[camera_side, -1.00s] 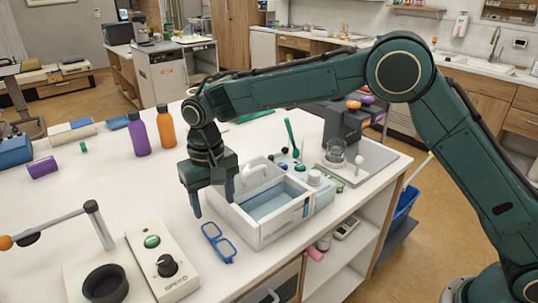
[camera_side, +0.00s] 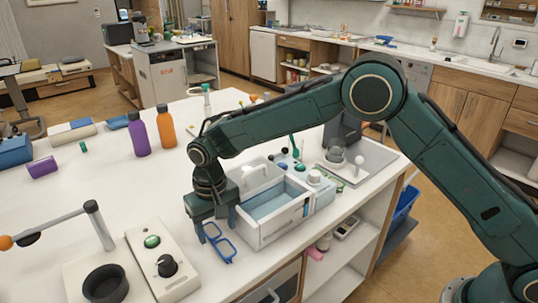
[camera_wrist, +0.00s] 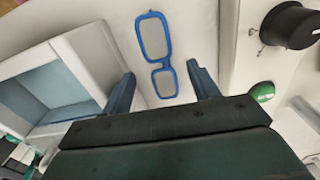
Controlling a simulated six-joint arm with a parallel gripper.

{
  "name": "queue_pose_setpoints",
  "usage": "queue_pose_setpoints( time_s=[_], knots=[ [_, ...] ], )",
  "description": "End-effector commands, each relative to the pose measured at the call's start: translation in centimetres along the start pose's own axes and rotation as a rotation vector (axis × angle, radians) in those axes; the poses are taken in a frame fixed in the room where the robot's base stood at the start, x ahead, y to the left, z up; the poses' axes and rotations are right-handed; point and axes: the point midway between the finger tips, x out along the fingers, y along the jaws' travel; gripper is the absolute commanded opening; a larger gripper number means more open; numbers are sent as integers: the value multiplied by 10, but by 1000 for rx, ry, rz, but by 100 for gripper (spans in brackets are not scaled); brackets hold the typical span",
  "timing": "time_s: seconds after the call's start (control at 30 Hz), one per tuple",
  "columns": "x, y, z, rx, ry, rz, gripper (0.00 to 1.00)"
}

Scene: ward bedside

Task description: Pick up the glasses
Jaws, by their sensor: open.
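The blue-framed glasses (camera_side: 219,243) lie on the white counter, just left of the white caddy's front corner. In the wrist view the glasses (camera_wrist: 157,54) lie flat, their lower lens just beyond and between my two fingers. My gripper (camera_side: 218,238) points down at the glasses in the side view, with a finger on either side of their upper end. In the wrist view my gripper (camera_wrist: 162,83) is open, with its blue fingers spread and nothing between them touching. The exact height of the fingertips above the counter is hard to tell.
A white caddy (camera_side: 262,237) with an open tray stands close on the right. A control box (camera_side: 163,262) with a green button and black knob stands at the left front. Purple (camera_side: 138,134) and orange (camera_side: 166,127) bottles stand behind.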

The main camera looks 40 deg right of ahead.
Motion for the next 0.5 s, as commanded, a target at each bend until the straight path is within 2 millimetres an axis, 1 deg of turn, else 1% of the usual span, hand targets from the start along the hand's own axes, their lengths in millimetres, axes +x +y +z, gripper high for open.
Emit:
queue_pose_setpoints(
  time_s=[0.1,0.23,0.33,0.5],
  knots=[
    [16,-1,0,0,-3,1,60],
    [27,-1,0,0,-1,1,60],
    [32,-1,0,0,-1,1,60],
    [32,-1,0,0,0,0,60]
  ],
)
